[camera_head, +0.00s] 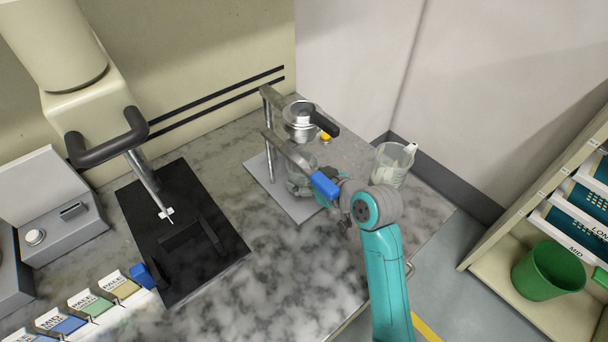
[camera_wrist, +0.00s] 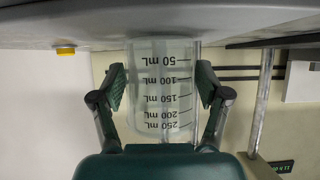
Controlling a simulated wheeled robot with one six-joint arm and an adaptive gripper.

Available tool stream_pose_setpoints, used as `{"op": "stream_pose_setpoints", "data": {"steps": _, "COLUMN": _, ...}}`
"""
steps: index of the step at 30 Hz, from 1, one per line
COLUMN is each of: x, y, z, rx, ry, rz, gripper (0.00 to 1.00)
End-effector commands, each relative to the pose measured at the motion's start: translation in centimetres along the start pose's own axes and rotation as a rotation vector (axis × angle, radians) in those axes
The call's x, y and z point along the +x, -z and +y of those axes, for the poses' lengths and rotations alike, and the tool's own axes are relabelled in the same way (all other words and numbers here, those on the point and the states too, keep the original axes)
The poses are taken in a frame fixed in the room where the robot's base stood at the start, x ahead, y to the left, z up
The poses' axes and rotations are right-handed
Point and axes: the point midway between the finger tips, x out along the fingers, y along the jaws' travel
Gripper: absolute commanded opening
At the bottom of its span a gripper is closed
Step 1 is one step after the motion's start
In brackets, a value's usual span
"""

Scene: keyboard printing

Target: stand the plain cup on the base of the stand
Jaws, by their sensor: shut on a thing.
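The clear plain cup (camera_wrist: 165,95), with marks from 50 to 250 mL, is between the two fingers of my gripper (camera_wrist: 162,85), which is shut on its sides. The wrist view shows it upside down, with its foot end up against the grey surface. In the head view the cup (camera_head: 298,184) is over the pale base plate (camera_head: 290,206) of the metal stand (camera_head: 271,150), partly hidden by a sloping bar with a blue end. I cannot tell whether the cup touches the plate.
A metal pot with a black handle (camera_head: 324,122) is held on the stand above the cup. A yellow button (camera_head: 325,137) is close behind. A clear jug (camera_head: 392,166) stands to the right. A black plate (camera_head: 180,260) lies left; the marble counter in front is clear.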

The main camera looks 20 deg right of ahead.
Motion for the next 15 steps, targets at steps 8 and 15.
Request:
{"op": "stream_pose_setpoints", "data": {"steps": 8, "x": 0.16, "y": -0.23, "z": 0.00, "rx": 0.000, "ry": 0.000, "rz": 0.000, "gripper": 0.80}}
{"op": "stream_pose_setpoints", "data": {"steps": 15, "x": 0.15, "y": -0.21, "z": 0.01, "rx": 0.000, "ry": 0.000, "rz": 0.000, "gripper": 1.00}}
